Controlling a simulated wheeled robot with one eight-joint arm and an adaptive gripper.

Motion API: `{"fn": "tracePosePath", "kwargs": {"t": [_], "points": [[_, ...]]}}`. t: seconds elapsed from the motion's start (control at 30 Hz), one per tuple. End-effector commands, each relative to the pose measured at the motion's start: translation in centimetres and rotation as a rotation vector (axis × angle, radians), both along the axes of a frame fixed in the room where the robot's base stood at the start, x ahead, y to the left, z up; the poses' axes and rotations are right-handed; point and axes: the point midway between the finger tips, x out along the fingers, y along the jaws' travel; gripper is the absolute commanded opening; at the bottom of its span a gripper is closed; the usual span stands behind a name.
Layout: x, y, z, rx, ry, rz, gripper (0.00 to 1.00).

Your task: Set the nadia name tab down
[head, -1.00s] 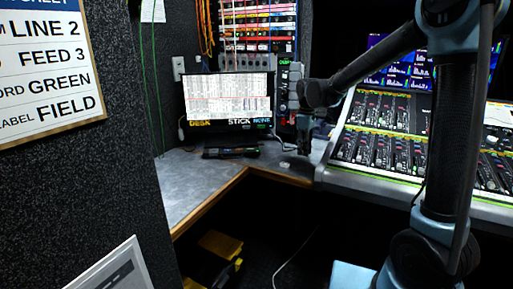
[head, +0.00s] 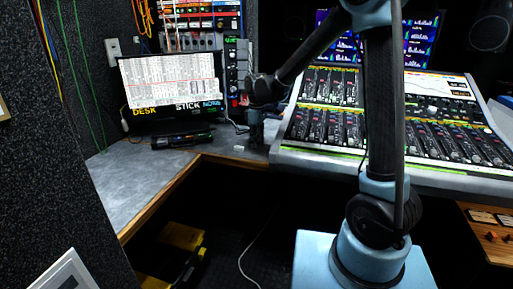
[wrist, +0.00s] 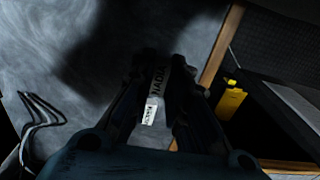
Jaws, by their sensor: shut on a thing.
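My gripper (head: 256,138) is low over the grey desk near its inner corner, left of the mixing console. In the wrist view, its dark fingers (wrist: 160,72) are shut on the nadia name tab (wrist: 158,82), a pale strip with NADIA lettering in shadow. A brighter white piece with small dark print (wrist: 150,112) shows just below the lettering; I cannot tell whether it is part of the same tab. The fingers hide the tab in the head view. A small white item (head: 239,148) lies on the desk just left of the gripper.
A monitor (head: 172,83) stands at the back of the desk (head: 125,175), with a dark device (head: 182,139) before it. The mixing console (head: 340,125) is close on the right. The desk's wooden edge (head: 160,198) drops to a dark floor with a yellow-black case (head: 182,238).

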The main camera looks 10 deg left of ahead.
Motion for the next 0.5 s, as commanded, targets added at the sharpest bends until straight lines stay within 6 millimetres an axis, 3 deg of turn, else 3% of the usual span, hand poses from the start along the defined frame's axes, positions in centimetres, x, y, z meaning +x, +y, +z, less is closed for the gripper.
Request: {"fn": "tracePosePath", "kwargs": {"t": [0.2,0.5], "points": [[0.0,0.0,-2.6,0.000,0.000,0.000,0.02],[0.0,0.0,-2.7,0.000,0.000,0.000,0.02]]}}
